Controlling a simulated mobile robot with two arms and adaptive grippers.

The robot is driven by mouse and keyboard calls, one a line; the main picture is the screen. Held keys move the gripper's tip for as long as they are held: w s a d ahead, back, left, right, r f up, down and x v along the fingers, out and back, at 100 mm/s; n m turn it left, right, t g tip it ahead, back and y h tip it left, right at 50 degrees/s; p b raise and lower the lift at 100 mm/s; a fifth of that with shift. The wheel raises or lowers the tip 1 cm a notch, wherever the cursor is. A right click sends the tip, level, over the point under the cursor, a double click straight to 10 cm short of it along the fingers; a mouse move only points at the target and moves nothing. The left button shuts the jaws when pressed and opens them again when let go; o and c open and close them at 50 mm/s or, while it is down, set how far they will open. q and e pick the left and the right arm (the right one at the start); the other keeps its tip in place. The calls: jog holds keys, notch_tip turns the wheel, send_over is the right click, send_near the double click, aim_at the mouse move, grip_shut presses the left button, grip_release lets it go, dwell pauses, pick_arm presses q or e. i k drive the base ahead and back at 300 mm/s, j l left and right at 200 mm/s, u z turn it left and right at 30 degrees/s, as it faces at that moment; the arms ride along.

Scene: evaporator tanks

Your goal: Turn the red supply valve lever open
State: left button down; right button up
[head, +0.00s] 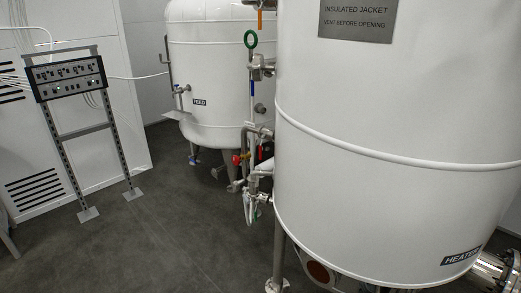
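A small red part (236,159) shows low in the pipework between the two white tanks. It is too small to tell whether it is the supply valve lever or how it is turned. Other pipes and the near tank partly hide the fittings around it. Neither of my grippers is in view.
A control panel stand (70,77) is at left. The grey floor (150,235) is clear in front.

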aim_at(263, 137)
jog(key=i+j, duration=0.3)
jog(key=i+j+z, duration=0.1)
jog(key=i+j, duration=0.25)
jog(key=j, duration=0.15)
jog(key=i+j+z, duration=0.1)
jog(key=i+j, duration=0.45)
jog(key=j, duration=0.3)
